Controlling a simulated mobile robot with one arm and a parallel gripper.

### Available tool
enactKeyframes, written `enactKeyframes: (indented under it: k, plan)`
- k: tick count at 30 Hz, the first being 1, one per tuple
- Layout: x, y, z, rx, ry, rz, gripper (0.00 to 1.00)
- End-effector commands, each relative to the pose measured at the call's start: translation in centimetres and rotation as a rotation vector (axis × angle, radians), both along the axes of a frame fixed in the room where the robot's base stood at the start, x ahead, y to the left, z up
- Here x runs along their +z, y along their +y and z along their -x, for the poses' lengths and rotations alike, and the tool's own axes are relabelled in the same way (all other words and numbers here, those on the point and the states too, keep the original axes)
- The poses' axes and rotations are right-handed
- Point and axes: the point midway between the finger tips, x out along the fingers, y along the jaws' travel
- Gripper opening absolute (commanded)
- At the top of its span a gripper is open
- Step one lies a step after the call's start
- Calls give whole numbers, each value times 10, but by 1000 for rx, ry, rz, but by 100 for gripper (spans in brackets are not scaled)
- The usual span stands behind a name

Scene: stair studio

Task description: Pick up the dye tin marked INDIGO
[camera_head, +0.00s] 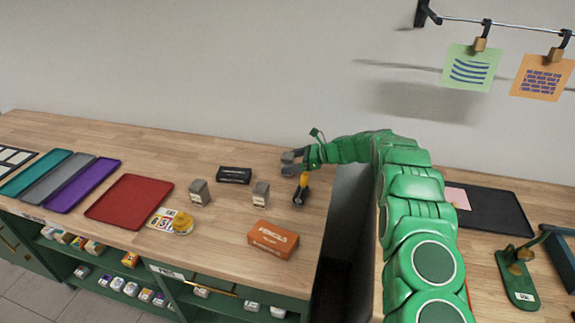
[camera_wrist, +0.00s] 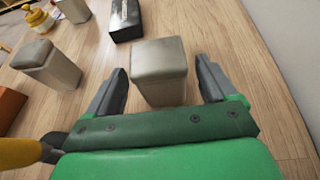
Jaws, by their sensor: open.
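Several plain grey tins with darker lids stand on the wooden counter. In the wrist view one tin (camera_wrist: 158,75) stands upright between the fingers of my open gripper (camera_wrist: 162,66), with a visible gap on each side. Two more tins stand to the left, one nearer (camera_wrist: 46,65) and one farther (camera_wrist: 74,10). In the head view, two tins show left of my gripper (camera_head: 287,161), one at the middle (camera_head: 260,194) and one farther left (camera_head: 199,193). The tin at the fingers is hard to make out there. I cannot read INDIGO on any tin.
A red tray (camera_head: 130,202) is farther left. The wall is close behind; the counter's right edge is near my arm.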

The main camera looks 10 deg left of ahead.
Motion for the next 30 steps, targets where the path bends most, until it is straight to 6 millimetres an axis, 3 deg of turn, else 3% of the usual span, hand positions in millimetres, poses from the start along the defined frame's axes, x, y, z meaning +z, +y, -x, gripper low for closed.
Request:
enactKeyframes:
  k: [8,16,27,30]
  plan:
    - [-16,31,1,-1,2,2,85]
    - [-16,34,1,-1,0,1,84]
    - [-16,34,1,-1,0,1,27]
    - [-15,34,1,-1,0,1,24]
